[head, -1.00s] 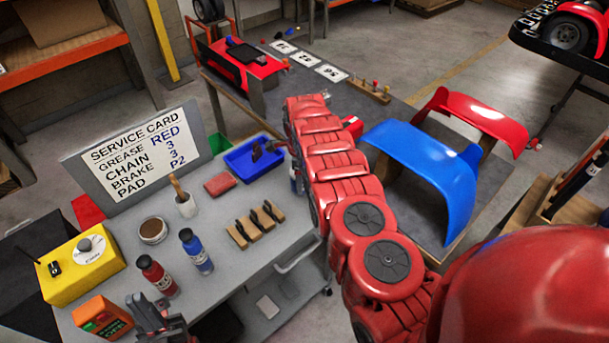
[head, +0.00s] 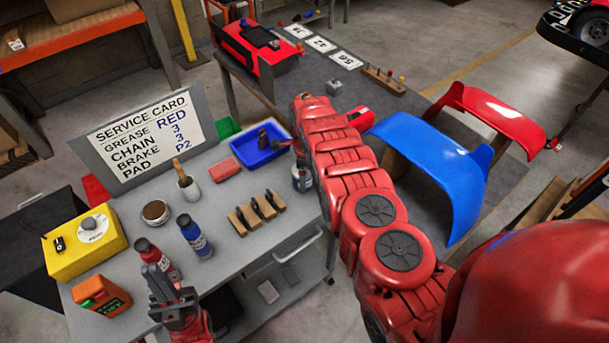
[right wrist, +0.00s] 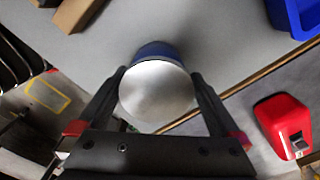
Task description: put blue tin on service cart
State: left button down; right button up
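The blue tin (head: 302,180) shows in the head view at the right edge of the grey service cart (head: 225,255), partly behind my right arm. In the right wrist view, the tin's silver lid (right wrist: 157,93) and blue side sit between the fingers of my right gripper (right wrist: 158,82), which look closed on it from both sides. I cannot tell whether its base touches the cart top. In the head view the right gripper is mostly hidden by its own arm. My left gripper (head: 167,287) is above the cart's front, near the red bottle; its finger gap is unclear.
The cart bears a blue bin (head: 258,150), a wooden pad holder (head: 257,212), red (head: 158,262) and blue (head: 195,238) bottles, a yellow box (head: 85,242) and a service card sign (head: 145,140).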

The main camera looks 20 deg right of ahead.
jog(key=shift+a+r, duration=0.2)
jog(key=shift+r, duration=0.1)
jog(key=shift+d+r, duration=0.15)
jog(key=shift+r, duration=0.6)
notch_tip(320, 180, up, 6)
jog(key=shift+w+r+b, duration=0.1)
jog(key=shift+r+b, duration=0.1)
jog(key=shift+b, duration=1)
notch_tip(320, 180, up, 3)
jog(key=shift+f+p, duration=0.15)
jog(key=shift+p, duration=0.25)
jog(key=shift+r, duration=0.65)
jog(key=shift+f, duration=0.1)
